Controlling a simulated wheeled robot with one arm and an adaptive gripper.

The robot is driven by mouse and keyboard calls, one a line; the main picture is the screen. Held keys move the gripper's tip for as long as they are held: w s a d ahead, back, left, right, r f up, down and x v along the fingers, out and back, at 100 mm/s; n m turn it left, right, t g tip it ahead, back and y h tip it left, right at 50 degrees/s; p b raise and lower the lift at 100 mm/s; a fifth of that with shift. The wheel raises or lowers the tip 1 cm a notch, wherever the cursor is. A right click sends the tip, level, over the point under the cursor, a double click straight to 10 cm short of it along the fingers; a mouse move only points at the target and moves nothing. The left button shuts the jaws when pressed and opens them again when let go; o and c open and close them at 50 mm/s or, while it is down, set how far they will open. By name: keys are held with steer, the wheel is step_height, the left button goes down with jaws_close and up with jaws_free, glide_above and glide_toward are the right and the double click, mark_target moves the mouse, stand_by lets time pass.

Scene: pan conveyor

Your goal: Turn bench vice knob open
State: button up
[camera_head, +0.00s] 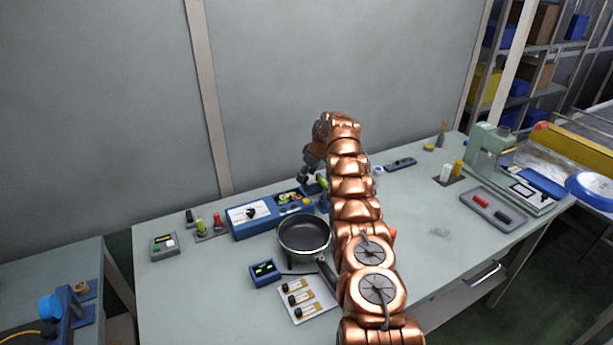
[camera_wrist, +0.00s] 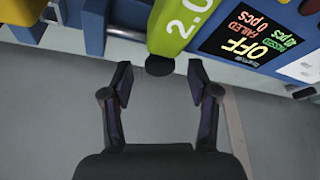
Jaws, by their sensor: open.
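My gripper (camera_wrist: 159,82) is open, with its two dark fingers apart and nothing between the pads. In the head view my gripper (camera_head: 304,178) is over the back of the workbench, partly hidden by my copper arm. In the wrist view a yellow-green part (camera_wrist: 180,25) marked "2.0" has a dark round end (camera_wrist: 159,66), which lies just ahead of the gap between the fingertips; I cannot tell whether they touch. Blue parts (camera_wrist: 95,25) stand to its left. I cannot clearly tell which part is the bench vice or its knob.
A black display (camera_wrist: 250,30) reading "OFF" is at the upper right of the wrist view. On the workbench (camera_head: 205,300) are a frying pan (camera_head: 303,234), a blue box (camera_head: 250,217) and a tray with several small pieces (camera_head: 318,308). The bench's front left is clear.

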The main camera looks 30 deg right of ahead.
steer(key=v, duration=1.1)
steer(key=shift+r, duration=0.1)
stand_by(0.4)
steer(key=s+a+r+m+g, duration=0.1)
steer(key=s+a+r+g, duration=0.1)
steer(key=s+a+r, duration=0.65)
steer(key=s+a+r+m+g, duration=0.2)
steer(key=s+a+r, duration=0.1)
steer(key=s+a, duration=1.1)
steer(key=s+a+f, duration=0.1)
steer(key=s+a, duration=0.3)
steer(key=s, duration=0.7)
steer(key=s+a+f+g+h, duration=0.1)
steer(key=s+a, duration=0.3)
steer(key=s, duration=0.7)
steer(key=s+a+f+g, duration=0.1)
steer(key=s+a+f, duration=0.2)
steer(key=s, duration=0.8)
steer(key=shift+a+m, duration=0.3)
steer(key=shift+a, duration=0.65)
